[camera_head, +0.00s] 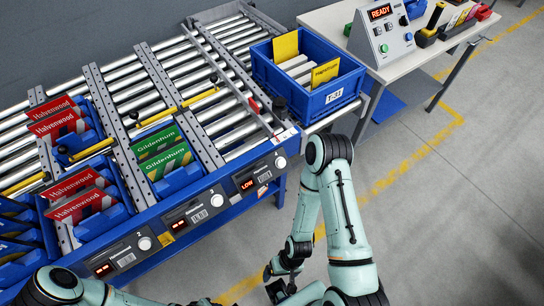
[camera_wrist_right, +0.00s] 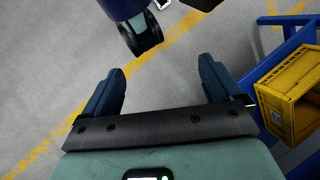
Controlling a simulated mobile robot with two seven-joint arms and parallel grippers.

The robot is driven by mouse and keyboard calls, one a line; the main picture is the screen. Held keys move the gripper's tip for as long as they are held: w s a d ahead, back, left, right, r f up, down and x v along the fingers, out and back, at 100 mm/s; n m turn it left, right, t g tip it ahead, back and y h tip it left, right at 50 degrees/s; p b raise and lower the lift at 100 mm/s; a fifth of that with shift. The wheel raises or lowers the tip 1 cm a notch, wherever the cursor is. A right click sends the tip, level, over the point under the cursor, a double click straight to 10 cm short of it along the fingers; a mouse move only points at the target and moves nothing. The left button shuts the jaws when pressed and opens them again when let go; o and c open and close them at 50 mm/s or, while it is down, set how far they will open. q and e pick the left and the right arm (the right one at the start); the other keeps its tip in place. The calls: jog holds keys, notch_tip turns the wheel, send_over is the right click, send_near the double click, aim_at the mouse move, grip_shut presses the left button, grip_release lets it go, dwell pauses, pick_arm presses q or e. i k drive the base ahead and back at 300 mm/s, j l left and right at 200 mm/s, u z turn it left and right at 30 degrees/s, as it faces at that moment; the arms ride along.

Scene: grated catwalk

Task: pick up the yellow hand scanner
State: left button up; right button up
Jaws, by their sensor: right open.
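The yellow hand scanner (camera_head: 431,24), yellow with black parts, is on the pale worktable (camera_head: 338,18) at the upper right of the head view, right of the control box. My right gripper (camera_wrist_right: 158,88) is open and empty over the floor in the wrist view. In the head view it is low, near the bottom edge, far from the scanner and partly hidden by my arm. The scanner is not in the wrist view. My left arm enters at the lower left; its gripper is not visible.
A grey control box (camera_head: 383,36) reading READY stands beside the scanner. A blue tote (camera_head: 308,99) sits on the roller rack's right end. Red and green packs fill blue bins on the left. A yellow crate (camera_wrist_right: 290,95) is right of the gripper in the wrist view. Floor at right is clear.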

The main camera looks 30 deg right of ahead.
aim_at(430, 32)
jog(key=z, duration=2.15)
